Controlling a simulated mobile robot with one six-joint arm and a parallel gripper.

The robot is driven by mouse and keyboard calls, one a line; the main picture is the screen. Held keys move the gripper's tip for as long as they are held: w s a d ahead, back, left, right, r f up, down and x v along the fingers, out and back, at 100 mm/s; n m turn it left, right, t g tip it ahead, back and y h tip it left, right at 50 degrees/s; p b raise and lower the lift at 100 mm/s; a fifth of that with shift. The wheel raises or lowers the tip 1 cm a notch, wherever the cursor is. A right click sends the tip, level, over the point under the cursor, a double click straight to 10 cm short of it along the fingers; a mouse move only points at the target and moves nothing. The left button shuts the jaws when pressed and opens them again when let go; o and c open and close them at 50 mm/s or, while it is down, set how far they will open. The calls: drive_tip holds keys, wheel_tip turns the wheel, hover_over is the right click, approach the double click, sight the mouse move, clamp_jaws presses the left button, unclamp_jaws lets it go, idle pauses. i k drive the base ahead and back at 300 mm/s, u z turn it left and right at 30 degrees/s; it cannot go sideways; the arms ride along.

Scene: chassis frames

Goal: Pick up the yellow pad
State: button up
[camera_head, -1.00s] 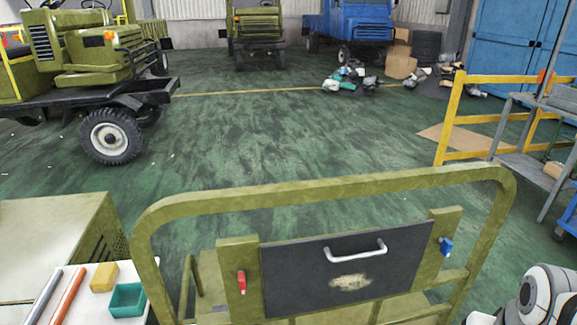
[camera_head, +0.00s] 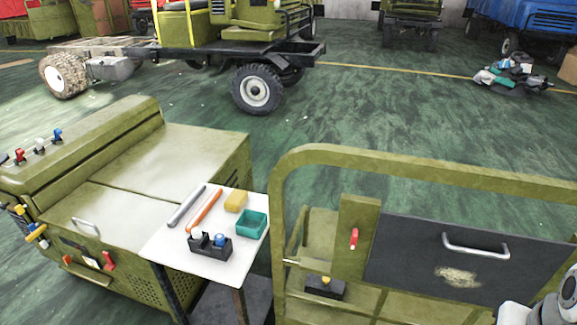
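The yellow pad (camera_head: 236,201) is a small block lying on a white-topped stand (camera_head: 168,252), near its far right corner. A green open box (camera_head: 251,224) sits just in front of it, and an orange rod (camera_head: 204,211) lies to its left. Nothing covers the pad. Part of my white and grey arm shows at the lower right edge, well away from the pad. My gripper is not in view.
A grey rod (camera_head: 187,206) and a black holder (camera_head: 210,248) share the stand. An olive cabinet (camera_head: 180,155) stands to the left. An olive tubular frame (camera_head: 430,166) with a dark panel (camera_head: 470,260) stands to the right. Green floor (camera_head: 390,100) beyond is open.

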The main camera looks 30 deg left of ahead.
sight(236, 200)
drive_tip(key=u, duration=0.95)
drive_tip(key=k, duration=0.9)
drive_tip(key=u, duration=3.45)
drive_tip(key=i, duration=0.2)
drive_tip(key=z, duration=2.05)
drive_tip(key=i, duration=1.55)
drive_tip(key=z, duration=0.2)
